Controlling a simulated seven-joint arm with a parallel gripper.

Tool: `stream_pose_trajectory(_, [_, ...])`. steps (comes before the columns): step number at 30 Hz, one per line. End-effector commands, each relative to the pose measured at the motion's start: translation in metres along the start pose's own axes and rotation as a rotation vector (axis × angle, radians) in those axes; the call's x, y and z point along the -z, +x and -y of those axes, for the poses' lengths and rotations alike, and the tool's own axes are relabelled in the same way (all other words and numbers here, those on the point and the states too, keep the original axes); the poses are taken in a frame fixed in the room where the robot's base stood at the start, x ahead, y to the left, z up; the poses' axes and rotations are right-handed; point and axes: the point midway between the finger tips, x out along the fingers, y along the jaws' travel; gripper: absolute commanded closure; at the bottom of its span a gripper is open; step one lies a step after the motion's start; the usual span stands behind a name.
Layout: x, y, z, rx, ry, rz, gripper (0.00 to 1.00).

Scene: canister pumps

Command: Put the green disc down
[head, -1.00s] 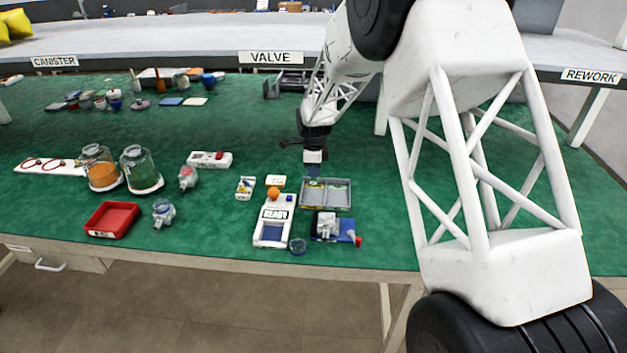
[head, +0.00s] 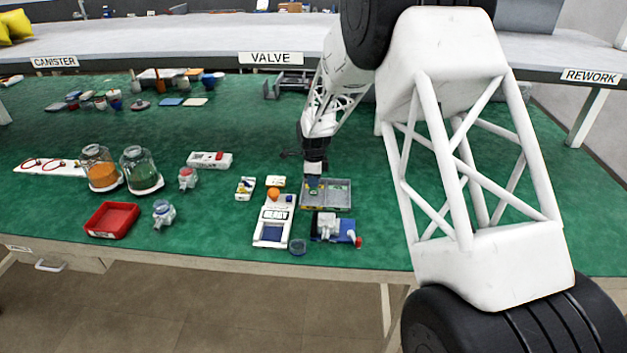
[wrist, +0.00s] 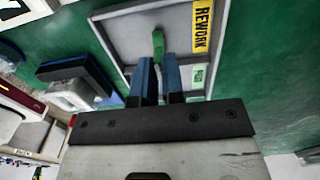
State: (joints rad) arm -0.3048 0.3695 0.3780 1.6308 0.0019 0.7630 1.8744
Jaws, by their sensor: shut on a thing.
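My gripper (head: 313,188) is over the left part of a grey two-compartment tray (head: 340,207). In the wrist view its blue fingers (wrist: 160,62) are shut on the green disc (wrist: 158,42), which shows nearly edge-on as a narrow green shape between the fingertips. The tray (wrist: 118,45) lies beyond the fingers, with a yellow REWORK label (wrist: 202,26) and a small green label (wrist: 198,76). Whether the disc touches the tray floor I cannot tell. In the head view I cannot make the disc out clearly.
A grey and blue fixture with a red knob (head: 357,242) stands just in front of the tray. A white READY device (head: 273,222) with an orange ball is to its left. Further left are jars (head: 141,170) and a red bin (head: 111,220).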

Motion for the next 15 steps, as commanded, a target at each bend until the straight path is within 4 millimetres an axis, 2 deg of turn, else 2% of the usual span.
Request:
stream_pose_trajectory(8, [0.0000, 0.0030, -0.0001, 0.000, 0.000, 0.000, 1.00])
stream_pose_trajectory(9, [0.0000, 0.0030, 0.0001, 0.000, 0.000, 0.000, 0.88])
stream_pose_trajectory(12, [0.0000, 0.0029, 0.0000, 0.000, 0.000, 0.000, 0.72])
stream_pose_trajectory(14, [0.0000, 0.0029, 0.0000, 0.000, 0.000, 0.000, 0.65])
stream_pose_trajectory(15, [0.0000, 0.0029, 0.0000, 0.000, 0.000, 0.000, 0.65])
